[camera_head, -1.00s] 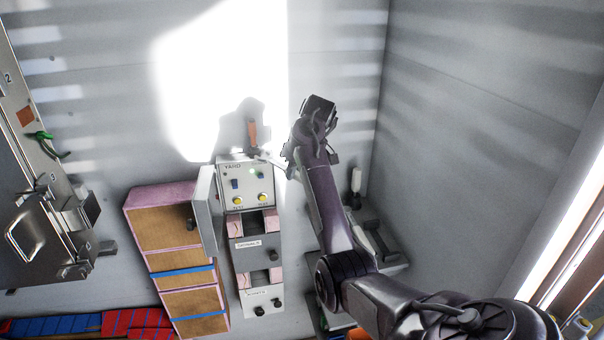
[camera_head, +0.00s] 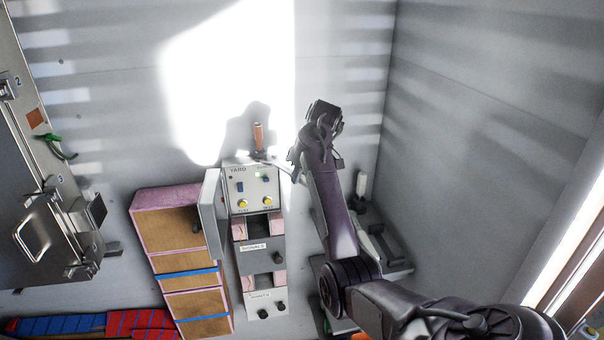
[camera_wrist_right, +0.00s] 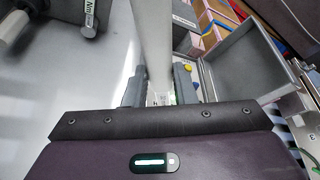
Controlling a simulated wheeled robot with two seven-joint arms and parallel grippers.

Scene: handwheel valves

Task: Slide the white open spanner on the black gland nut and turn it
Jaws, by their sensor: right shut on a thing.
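My right gripper (camera_head: 297,163) comes in from the lower right and is beside the top of the grey control box in the head view. In the right wrist view its fingers (camera_wrist_right: 158,88) are shut on a long pale bar, which looks like the white spanner (camera_wrist_right: 152,38). The bar runs up and away from between the fingers. In the head view, a thin pale piece, likely the same spanner (camera_head: 280,166), shows between the gripper and the box top. I cannot make out the spanner's open jaw or the black gland nut. My left gripper is not in view.
The control box (camera_head: 252,188) has yellow buttons and an open grey door (camera_head: 213,212). A pink-edged cabinet (camera_head: 172,232) is at left. A tray with a white-handled item (camera_head: 361,184) lies right of my arm. The grey wall is near.

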